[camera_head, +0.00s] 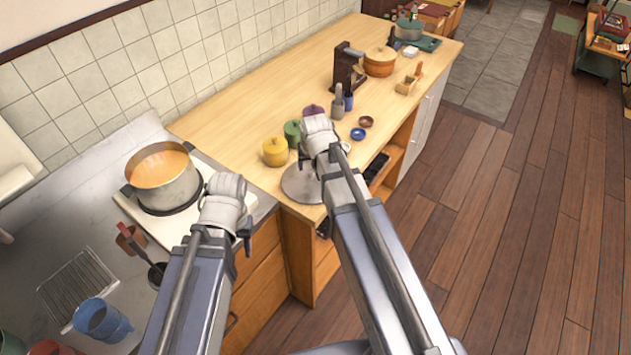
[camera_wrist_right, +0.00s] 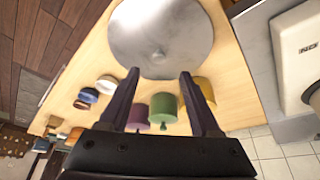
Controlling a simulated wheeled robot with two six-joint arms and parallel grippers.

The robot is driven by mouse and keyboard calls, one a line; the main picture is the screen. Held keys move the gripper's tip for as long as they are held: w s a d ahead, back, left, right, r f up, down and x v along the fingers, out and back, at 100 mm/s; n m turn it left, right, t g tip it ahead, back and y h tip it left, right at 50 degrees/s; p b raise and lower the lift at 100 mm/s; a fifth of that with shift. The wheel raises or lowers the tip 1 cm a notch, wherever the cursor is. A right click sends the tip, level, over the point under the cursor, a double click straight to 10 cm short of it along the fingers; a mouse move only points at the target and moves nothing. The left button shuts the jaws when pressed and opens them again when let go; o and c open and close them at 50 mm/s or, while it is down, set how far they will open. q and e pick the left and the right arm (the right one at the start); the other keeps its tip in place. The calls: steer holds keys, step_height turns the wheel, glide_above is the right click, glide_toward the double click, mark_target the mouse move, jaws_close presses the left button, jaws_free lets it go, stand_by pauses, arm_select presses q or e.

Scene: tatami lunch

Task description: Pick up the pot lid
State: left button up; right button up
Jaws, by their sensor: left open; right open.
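The pot lid (camera_head: 297,186) is a round silver-grey disc lying on the wooden counter near its front corner, partly hidden behind my right arm in the head view. In the right wrist view the lid (camera_wrist_right: 160,28) fills the top middle, with its small knob (camera_wrist_right: 158,57) towards me. My right gripper (camera_wrist_right: 158,78) is open and empty, its two dark fingers apart on either side of the knob's line, not visibly touching it. My left gripper (camera_head: 246,228) is open beside the stove, mostly hidden by its own wrist.
A pot (camera_head: 178,190) of orange soup stands on the stove. Yellow (camera_head: 275,152), green (camera_head: 293,132) and purple (camera_head: 312,110) canisters stand close behind the lid. Small bowls (camera_head: 358,134) sit to its right. A blue cup (camera_head: 100,320) and a wire rack (camera_head: 75,287) lie at lower left.

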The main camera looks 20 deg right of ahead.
mark_target(311, 173)
steer(key=shift+b+x, duration=3.45)
steer(key=shift+x, duration=0.5)
steer(key=shift+r, duration=0.15)
steer(key=shift+c, duration=0.2)
jaws_close()
